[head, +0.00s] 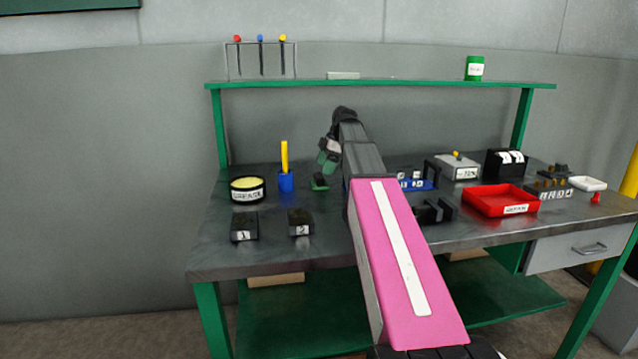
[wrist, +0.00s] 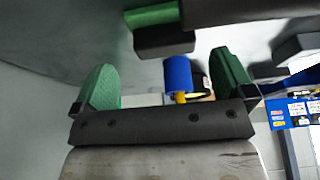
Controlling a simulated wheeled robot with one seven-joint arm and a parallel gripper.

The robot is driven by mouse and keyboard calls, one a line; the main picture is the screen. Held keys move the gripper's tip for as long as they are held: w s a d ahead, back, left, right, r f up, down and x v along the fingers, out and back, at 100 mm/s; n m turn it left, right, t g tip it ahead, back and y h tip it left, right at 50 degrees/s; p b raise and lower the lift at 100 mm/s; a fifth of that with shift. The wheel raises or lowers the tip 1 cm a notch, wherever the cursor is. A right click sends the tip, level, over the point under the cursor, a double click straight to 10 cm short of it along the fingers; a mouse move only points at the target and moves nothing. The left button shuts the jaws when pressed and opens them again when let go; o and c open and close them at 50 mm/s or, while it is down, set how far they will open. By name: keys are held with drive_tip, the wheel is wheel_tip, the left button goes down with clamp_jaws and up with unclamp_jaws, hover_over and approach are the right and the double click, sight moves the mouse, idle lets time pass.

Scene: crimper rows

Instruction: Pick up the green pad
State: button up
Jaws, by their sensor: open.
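The green pad (head: 320,187) lies on the bench with a small dark block against it, left of my arm in the head view. In the wrist view the green pad (wrist: 152,15) shows at the top edge with the dark block (wrist: 165,43) below it. My gripper (head: 327,159) hangs above and slightly right of the pad in the head view. Its two green fingers are spread apart in the wrist view, with nothing between them. The pad is apart from the fingers.
A blue cup (head: 286,182) with a yellow stick and a round grease tin (head: 247,189) stand to the left. Black blocks marked 1 (head: 244,227) and 2 (head: 300,222) sit in front. A blue rack (head: 417,184) and a red tray (head: 484,202) lie to the right.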

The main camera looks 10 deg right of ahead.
sight(318, 175)
drive_tip(key=x, duration=0.4)
drive_tip(key=shift+s+a+r, duration=0.1)
drive_tip(key=shift+s+a, duration=0.2)
drive_tip(key=shift+a+f, duration=0.15)
drive_tip(key=shift+f, duration=0.35)
drive_tip(key=c, duration=0.8)
drive_tip(key=shift+o, duration=0.2)
drive_tip(key=shift+r, duration=0.15)
drive_tip(key=shift+r, duration=0.5)
drive_tip(key=r, duration=0.3)
drive_tip(key=shift+s+a+r, duration=0.2)
drive_tip(key=shift+s+a, duration=0.05)
drive_tip(key=shift+s, duration=0.05)
drive_tip(key=s+a+r, duration=0.6)
drive_tip(key=s+a, duration=0.1)
drive_tip(key=s, duration=0.1)
drive_tip(key=shift+r, duration=0.25)
drive_tip(key=shift+s, duration=0.1)
